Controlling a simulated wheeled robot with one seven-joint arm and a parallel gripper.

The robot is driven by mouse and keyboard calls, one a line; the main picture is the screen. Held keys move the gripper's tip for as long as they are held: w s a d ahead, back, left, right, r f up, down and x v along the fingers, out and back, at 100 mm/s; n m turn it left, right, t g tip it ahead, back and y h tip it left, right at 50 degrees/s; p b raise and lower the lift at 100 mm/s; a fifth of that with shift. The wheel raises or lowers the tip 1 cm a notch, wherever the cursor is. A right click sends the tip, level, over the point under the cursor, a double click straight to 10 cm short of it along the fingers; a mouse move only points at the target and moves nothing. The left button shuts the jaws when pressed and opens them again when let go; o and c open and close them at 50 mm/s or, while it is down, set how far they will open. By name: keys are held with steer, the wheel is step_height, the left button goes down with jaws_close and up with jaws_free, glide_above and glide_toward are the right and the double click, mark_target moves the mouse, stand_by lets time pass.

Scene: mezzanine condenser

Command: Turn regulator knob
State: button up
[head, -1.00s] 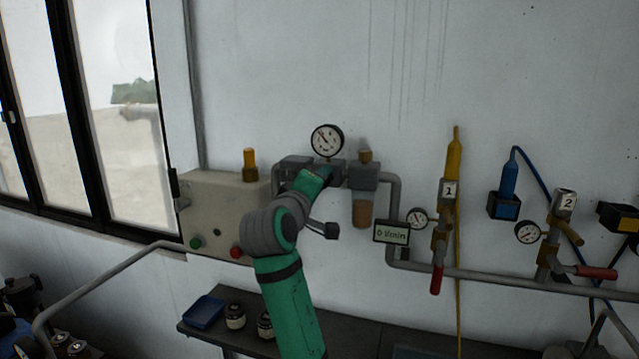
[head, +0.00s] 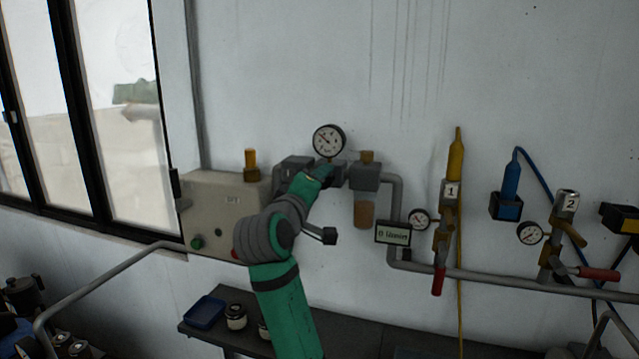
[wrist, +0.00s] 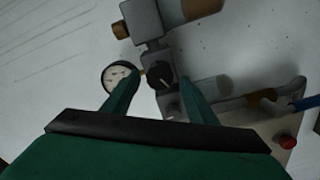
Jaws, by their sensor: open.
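The regulator knob (wrist: 160,76) is a small dark knob with a pale line on it, set on a grey regulator body. It is in the middle of the wrist view; my arm's end hides it in the head view. My gripper (wrist: 162,79) is open, with one green finger to either side of the knob in that view. I cannot tell whether the fingers touch it. In the head view my gripper (head: 327,172) is up at the regulator, just below the round pressure gauge (head: 329,140). The gauge also shows left of the knob in the wrist view (wrist: 119,76).
A grey filter block (head: 364,177) with an amber bowl sits right of the regulator. A beige box (head: 215,208) with buttons is on its left. A small display (head: 393,233) and a grey pipe (head: 470,276) lie to the right. A dark shelf (head: 350,340) runs below.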

steer(key=v, duration=0.9)
steer(key=shift+s+a+r, duration=0.1)
step_height(320, 180, down, 23)
steer(key=a+y, duration=0.1)
steer(key=y, duration=0.2)
steer(key=s+f+m+g+y, duration=0.1)
steer(key=s+f, duration=0.5)
steer(key=f, duration=0.5)
steer(key=s+f+m+y, duration=0.2)
steer(key=s+f, duration=0.5)
steer(key=f, duration=0.3)
steer(key=s+d+f+m, duration=0.1)
steer(key=s+f, duration=0.4)
steer(key=s, duration=0.3)
steer(key=s+f+m, duration=0.1)
steer(key=s+f, duration=0.3)
steer(key=s, duration=0.5)
steer(key=s+d+r+m, duration=0.1)
steer(key=s+m, duration=0.1)
steer(key=s, duration=0.8)
steer(key=s+d+m, duration=0.2)
steer(key=s, duration=0.8)
steer(key=shift+s+d+r+g, duration=0.15)
steer(key=shift+d+r+g, duration=0.2)
steer(key=shift+r+g, duration=0.05)
